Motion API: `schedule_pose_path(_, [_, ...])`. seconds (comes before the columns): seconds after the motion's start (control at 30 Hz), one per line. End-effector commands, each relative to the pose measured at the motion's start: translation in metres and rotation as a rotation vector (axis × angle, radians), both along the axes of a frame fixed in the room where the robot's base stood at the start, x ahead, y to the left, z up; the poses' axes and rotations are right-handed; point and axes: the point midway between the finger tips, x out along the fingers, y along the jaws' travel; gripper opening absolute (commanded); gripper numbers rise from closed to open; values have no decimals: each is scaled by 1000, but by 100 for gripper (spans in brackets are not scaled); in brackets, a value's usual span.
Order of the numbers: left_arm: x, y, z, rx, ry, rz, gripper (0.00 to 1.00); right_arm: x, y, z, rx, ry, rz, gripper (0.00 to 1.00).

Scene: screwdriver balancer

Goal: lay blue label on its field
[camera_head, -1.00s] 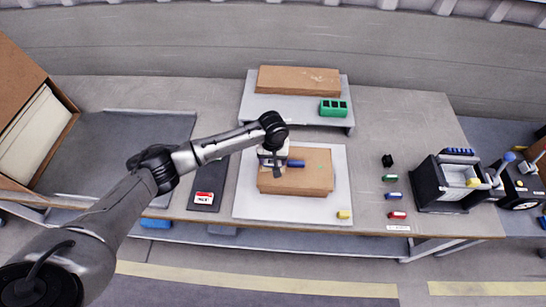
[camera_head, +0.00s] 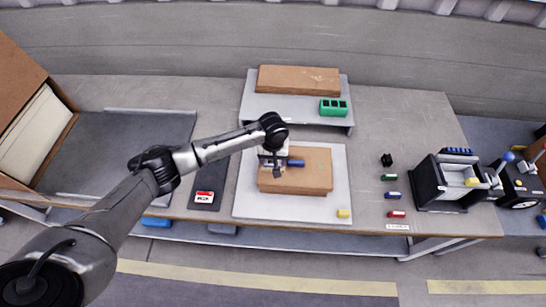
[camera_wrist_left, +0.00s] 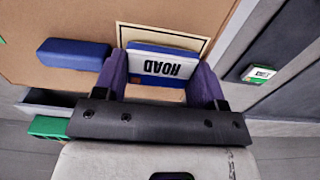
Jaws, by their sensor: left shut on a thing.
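The blue label (camera_wrist_left: 160,65), with a white part reading "ROAD", sits between the two fingers of my left gripper (camera_wrist_left: 158,82), which is shut on it. It is over the cream field with a dark outline (camera_wrist_left: 206,40) on top of the cardboard box (camera_head: 312,180). Whether it touches the field I cannot tell. In the head view my left gripper (camera_head: 274,168) is at the left part of the box, and the label is not clearly visible there. My right gripper is not in view.
A blue block (camera_wrist_left: 72,54) lies on the box beside the gripper; it also shows in the head view (camera_head: 297,163). The box stands on a white board (camera_head: 250,207). A raised shelf with a green holder (camera_head: 333,107) is behind. Small coloured pieces lie to the right.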

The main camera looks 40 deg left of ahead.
Motion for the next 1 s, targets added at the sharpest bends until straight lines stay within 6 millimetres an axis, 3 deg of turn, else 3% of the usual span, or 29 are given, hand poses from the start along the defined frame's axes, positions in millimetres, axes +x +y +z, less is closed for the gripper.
schedule_pose_path(0.47, [0,0,-3,-1,1,1,36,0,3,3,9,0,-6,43])
schedule_pose_path(0.5, [0,0,-3,-1,1,1,65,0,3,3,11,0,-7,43])
schedule_pose_path(0.8, [0,0,-3,-1,-1,0,94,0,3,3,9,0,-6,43])
schedule_pose_path(1.0, [0,-1,-3,-2,-1,0,94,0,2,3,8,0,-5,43])
